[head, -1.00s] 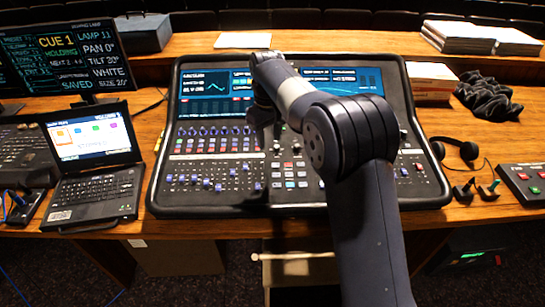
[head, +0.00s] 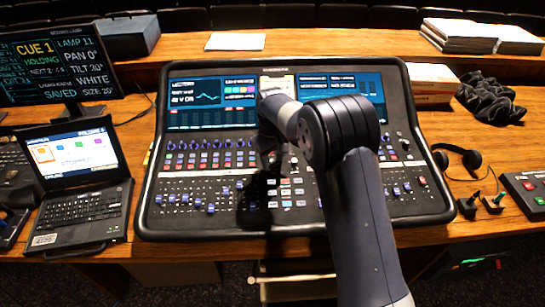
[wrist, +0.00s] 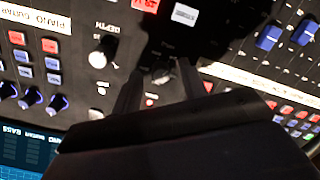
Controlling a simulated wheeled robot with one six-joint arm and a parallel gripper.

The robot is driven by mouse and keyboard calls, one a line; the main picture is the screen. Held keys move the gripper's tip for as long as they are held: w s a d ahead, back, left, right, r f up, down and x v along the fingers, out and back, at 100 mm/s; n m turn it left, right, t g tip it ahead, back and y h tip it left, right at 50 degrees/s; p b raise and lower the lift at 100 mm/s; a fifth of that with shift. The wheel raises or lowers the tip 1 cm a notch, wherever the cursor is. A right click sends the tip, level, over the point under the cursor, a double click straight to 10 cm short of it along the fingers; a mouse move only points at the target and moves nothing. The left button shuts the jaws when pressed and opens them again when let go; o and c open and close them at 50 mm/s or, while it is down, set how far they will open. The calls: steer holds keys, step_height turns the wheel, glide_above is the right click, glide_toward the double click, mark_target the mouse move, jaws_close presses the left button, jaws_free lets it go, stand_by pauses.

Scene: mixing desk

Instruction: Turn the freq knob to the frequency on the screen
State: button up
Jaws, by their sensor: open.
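My gripper (wrist: 160,70) is open, its two dark fingers pointing at the console face in the wrist view. A dark round knob (wrist: 161,74) shows between the fingertips, partly in shadow; I cannot tell whether they touch it. Its label is too blurred to read surely, so I cannot confirm it is the freq knob. A pale knob (wrist: 103,52) sits left of the fingers. In the head view my gripper (head: 264,180) is low over the middle of the mixing desk (head: 150,185). The desk's left screen (head: 208,95) shows a curve and text too small to read surely.
Blue knobs (wrist: 32,97) and blue faders (wrist: 270,36) lie to either side in the wrist view. A laptop (head: 80,180) and a cue monitor (head: 60,65) stand left of the desk. Headphones (head: 458,158) and a small button box (head: 527,190) lie to the right.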

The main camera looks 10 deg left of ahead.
jaws_close()
stand_by(0.4)
